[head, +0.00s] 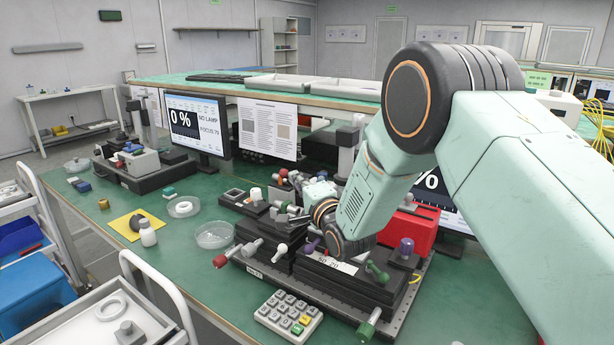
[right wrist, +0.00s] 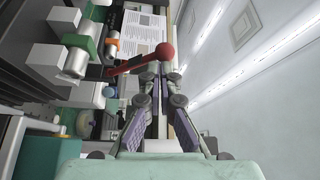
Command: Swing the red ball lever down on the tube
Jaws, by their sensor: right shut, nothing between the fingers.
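The red ball lever (right wrist: 166,52) shows close up in the right wrist view. Its red arm runs left from the ball to a dark mount; that view is turned on its side, so the lever stands up. My right gripper (right wrist: 161,73) is shut and empty, with its fingertips right by the ball; I cannot tell whether they touch. A silver cylinder (right wrist: 75,62), which may be the tube, lies left of the lever. In the head view a small red ball (head: 283,172) shows beyond my right wrist, and the right fingers are hard to make out. My left gripper is not in view.
A dark bench (head: 325,270) with knobs and levers stands in front of my right arm. Monitors (head: 197,125) stand behind.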

